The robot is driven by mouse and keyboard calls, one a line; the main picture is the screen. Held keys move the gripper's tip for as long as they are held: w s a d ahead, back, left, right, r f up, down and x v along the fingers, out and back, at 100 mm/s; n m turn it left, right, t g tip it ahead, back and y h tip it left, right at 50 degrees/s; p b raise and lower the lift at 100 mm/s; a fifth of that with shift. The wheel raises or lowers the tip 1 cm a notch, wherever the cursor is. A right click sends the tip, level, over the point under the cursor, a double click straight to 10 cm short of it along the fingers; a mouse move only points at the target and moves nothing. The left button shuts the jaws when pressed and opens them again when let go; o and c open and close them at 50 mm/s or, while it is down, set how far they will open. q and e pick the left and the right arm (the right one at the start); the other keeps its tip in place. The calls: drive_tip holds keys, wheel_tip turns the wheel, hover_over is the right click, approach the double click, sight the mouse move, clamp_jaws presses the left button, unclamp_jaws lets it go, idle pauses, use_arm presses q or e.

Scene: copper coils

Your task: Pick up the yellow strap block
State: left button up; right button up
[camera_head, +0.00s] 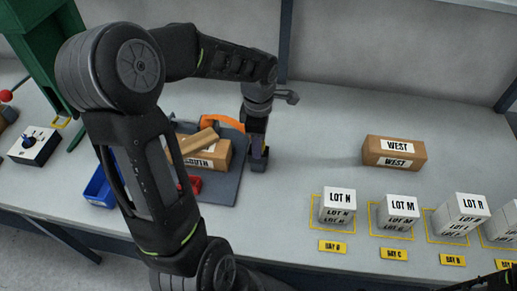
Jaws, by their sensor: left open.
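My left arm comes in from the left and reaches over the table. My left gripper (258,163) points down at the right edge of a dark grey mat, and its jaws are open. A small yellowish patch shows beside its fingers, too small to tell what it is. I cannot clearly make out a yellow strap block; the arm hides part of the mat. A tan block (199,140) lies tilted on the brown SOUTH box (213,157), left of the gripper. My right gripper is not in view.
An orange curved thing (222,122) and a red thing (191,186) lie by the SOUTH box. A brown WEST box (394,153) stands right. White LOT boxes (338,204) line the front right. A blue bin (99,188) is left. The table between gripper and WEST box is clear.

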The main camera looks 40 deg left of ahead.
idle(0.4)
use_arm(q)
clamp_jaws()
idle(0.4)
